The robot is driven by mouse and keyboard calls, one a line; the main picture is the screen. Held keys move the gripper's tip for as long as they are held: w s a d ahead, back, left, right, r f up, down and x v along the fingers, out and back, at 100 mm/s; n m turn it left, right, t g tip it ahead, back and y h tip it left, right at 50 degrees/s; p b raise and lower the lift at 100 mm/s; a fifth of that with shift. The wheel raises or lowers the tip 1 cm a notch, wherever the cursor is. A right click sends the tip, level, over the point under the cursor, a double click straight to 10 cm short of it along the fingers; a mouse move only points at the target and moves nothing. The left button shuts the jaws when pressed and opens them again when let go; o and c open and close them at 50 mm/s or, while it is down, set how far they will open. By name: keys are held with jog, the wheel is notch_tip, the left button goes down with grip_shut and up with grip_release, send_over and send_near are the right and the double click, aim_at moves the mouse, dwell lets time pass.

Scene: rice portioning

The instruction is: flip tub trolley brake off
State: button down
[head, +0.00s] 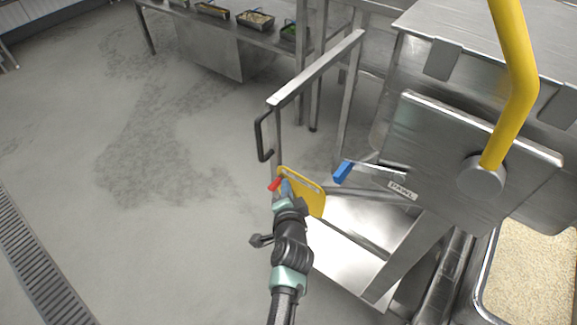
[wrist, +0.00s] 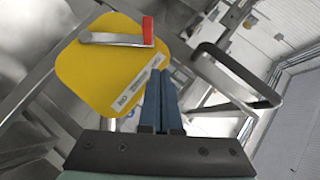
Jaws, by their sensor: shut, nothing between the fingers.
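The brake's yellow plate (head: 310,195) is on the trolley's lower frame, and it fills the upper left of the wrist view (wrist: 90,80). A metal lever (wrist: 112,39) lies across it, with a red tip (wrist: 148,31) that also shows in the head view (head: 274,184). A white label on the plate is only partly readable. My gripper (head: 286,186) is shut and empty beside the plate, close to the red tip. In the wrist view its blue fingers (wrist: 166,85) lie together below the red tip, apart from it in the picture; depth contact is unclear.
A black handle (head: 262,137) stands out from the steel frame near my gripper. A blue-gripped lever (head: 343,171) labelled PAWL and a yellow bar (head: 513,80) are to the right. A rice-filled tub (head: 486,270) is lower right. Open floor (head: 140,230) lies left.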

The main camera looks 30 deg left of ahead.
jog(key=a+p+v, duration=0.1)
jog(key=v, duration=0.7)
jog(key=shift+s+r+p, duration=0.35)
jog(key=shift+r, duration=0.1)
jog(key=shift+d, duration=0.15)
